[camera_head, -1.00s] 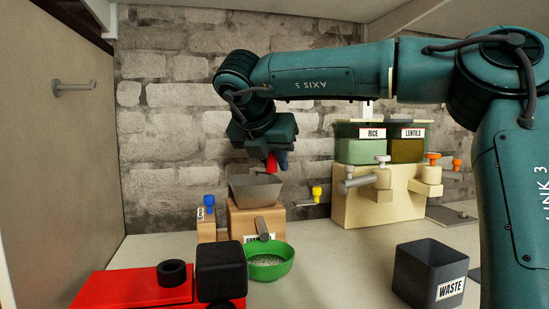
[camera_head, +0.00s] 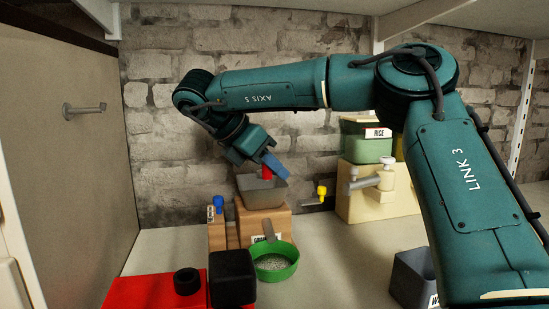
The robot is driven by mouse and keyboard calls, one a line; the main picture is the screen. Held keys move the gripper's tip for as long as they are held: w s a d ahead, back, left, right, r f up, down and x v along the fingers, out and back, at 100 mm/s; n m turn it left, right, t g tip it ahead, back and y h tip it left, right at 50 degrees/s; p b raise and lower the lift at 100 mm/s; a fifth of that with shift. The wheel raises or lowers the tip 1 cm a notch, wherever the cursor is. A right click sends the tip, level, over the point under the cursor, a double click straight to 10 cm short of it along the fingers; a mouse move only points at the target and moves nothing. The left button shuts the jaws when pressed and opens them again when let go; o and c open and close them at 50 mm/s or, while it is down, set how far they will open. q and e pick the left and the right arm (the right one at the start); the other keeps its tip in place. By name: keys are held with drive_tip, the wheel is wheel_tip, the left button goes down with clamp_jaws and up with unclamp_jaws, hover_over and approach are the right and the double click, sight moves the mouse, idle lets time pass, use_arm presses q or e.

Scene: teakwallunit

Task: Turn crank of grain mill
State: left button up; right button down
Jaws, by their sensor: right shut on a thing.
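The grain mill is a wooden block (camera_head: 252,222) with a grey metal hopper (camera_head: 262,191) on top and a grey spout (camera_head: 268,229) in front. My right gripper (camera_head: 268,168) reaches over the hopper from behind and above. Its blue finger lies against the red crank handle (camera_head: 266,174), and it is shut on that handle. The rest of the crank is hidden behind the hopper and gripper. A green bowl (camera_head: 289,261) with pale grains stands under the spout.
A wooden piece with a blue knob (camera_head: 219,204) stands left of the mill, and a yellow-knobbed tap (camera_head: 321,192) to its right. The rice dispenser (camera_head: 368,150) and grey waste bin (camera_head: 410,278) are partly behind my right arm. A red surface (camera_head: 145,291) fills the lower left.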

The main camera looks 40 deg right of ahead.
use_arm(q)
drive_tip(key=shift+w+d+r, duration=0.15)
drive_tip(key=shift+w, duration=0.05)
use_arm(e)
drive_tip(key=c, duration=1.3)
unclamp_jaws()
use_arm(q)
drive_tip(key=shift+s, duration=0.1)
